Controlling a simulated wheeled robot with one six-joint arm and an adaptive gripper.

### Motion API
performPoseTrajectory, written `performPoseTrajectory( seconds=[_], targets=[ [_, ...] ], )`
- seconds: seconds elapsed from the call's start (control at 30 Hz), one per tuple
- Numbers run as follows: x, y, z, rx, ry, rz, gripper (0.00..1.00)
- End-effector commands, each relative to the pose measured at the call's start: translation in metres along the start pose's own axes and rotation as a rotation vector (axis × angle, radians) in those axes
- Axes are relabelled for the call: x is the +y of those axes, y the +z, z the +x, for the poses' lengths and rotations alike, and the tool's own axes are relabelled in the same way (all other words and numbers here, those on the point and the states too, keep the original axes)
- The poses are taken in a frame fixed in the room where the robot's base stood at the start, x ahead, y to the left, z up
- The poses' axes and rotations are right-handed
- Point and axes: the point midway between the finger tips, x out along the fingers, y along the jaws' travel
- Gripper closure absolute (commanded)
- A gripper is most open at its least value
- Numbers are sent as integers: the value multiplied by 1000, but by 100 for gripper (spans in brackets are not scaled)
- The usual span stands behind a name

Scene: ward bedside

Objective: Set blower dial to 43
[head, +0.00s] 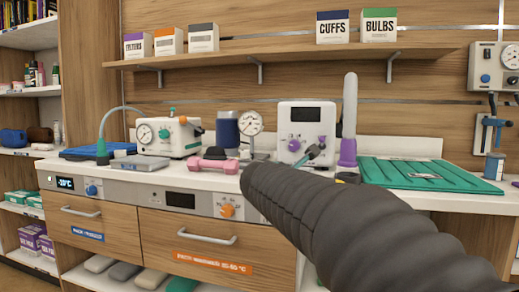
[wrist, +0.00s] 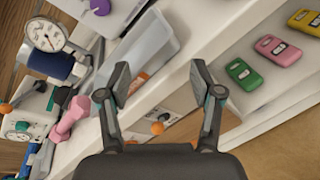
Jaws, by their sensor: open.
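No dial marked as a blower's can be read. An orange dial (head: 227,211) sits on the grey front panel, right of a dark display (head: 181,199) with no legible number. In the wrist view, an orange knob (wrist: 157,128) shows between and below the fingers, apparently that dial. A blue dial (head: 91,190) sits farther left beside a lit display (head: 65,183). My gripper (wrist: 160,88) is open and empty, apart from the orange knob. In the head view my dark arm hides the gripper.
The counter holds a gauge (head: 250,123), a pink dumbbell-shaped item (head: 213,165), a white pump-like unit (head: 168,137) and a green tray (head: 432,174). A drawer handle (head: 207,238) projects below the panel. A clear bin (wrist: 140,60) lies beyond the fingers.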

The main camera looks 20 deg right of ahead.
Motion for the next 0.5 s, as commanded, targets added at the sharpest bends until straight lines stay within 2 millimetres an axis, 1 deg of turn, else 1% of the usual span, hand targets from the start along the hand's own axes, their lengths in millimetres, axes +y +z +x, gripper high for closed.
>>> performPoseTrajectory(
  seconds=[0.03, 0.1, 0.2, 0.33, 0.5],
  targets=[
    [18, 2, 13, -33, 34, -102, 35],
    [39, 7, 24, -80, 76, -236, 35],
    [63, 10, 36, -134, 118, -382, 35],
    [80, 12, 45, -178, 147, -495, 35],
    [88, 15, 56, -193, 154, -533, 35]
  ],
)
